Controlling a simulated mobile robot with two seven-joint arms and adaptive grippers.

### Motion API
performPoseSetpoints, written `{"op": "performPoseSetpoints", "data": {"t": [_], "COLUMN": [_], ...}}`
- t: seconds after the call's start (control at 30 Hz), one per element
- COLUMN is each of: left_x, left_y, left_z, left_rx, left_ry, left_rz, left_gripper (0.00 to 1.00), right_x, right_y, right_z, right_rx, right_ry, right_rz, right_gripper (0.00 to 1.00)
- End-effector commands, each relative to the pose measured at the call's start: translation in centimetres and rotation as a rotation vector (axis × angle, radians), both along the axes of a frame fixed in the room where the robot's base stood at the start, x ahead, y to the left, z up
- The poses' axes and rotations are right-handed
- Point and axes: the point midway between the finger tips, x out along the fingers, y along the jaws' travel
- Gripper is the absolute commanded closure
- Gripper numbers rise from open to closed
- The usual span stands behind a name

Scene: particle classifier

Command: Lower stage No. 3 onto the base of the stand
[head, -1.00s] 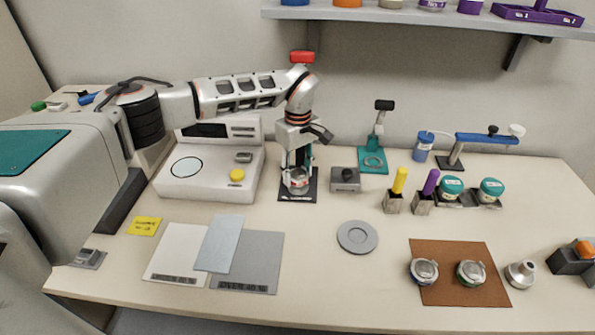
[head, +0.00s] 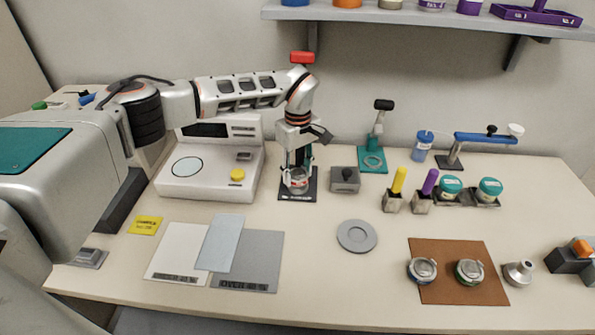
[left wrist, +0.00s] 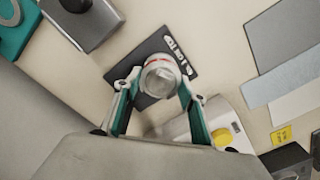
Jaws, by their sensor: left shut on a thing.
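A small round metal stage with a clear top and a red band (head: 297,182) is between the fingers of my left gripper (head: 297,170). In the left wrist view, the teal fingers of the left gripper (left wrist: 158,88) close on both sides of the stage (left wrist: 160,76). A flat black plate with white marks, which looks like the stand's base (head: 299,198), lies under it and also shows in the left wrist view (left wrist: 185,62). I cannot tell whether the stage touches the plate. I cannot read a number on it. My right gripper is out of view.
A white instrument (head: 205,180) stands close left of the plate, and a grey box with a black knob (head: 345,181) close right. A grey disc (head: 357,236) lies in front. A brown mat (head: 440,253) holds two similar metal stages. A teal stand (head: 373,160) is behind.

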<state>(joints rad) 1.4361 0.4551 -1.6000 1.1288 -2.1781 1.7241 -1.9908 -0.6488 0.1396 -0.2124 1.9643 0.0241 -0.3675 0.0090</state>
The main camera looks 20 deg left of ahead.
Motion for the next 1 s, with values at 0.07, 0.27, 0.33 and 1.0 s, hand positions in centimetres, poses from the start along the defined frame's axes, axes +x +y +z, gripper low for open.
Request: {"op": "performPoseSetpoints", "data": {"t": [0.07, 0.27, 0.33, 1.0], "left_x": [0.02, 0.02, 0.01, 0.02], "left_y": [-0.01, -0.01, -0.01, 0.0], "left_z": [0.02, -0.04, -0.11, -0.68], "left_rx": [0.0, 0.0, 0.0, 0.0], "left_ry": [0.0, 0.0, 0.0, 0.0], "left_rz": [0.0, 0.0, 0.0, 0.0], "left_gripper": [0.84, 0.84, 0.84, 0.4], "right_x": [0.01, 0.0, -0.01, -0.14], "right_y": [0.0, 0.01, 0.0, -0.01], "right_z": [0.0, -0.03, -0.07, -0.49], "right_rx": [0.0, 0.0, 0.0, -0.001], "right_ry": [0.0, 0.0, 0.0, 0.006], "right_rz": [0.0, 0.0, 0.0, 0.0], "right_gripper": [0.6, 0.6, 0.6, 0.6]}}
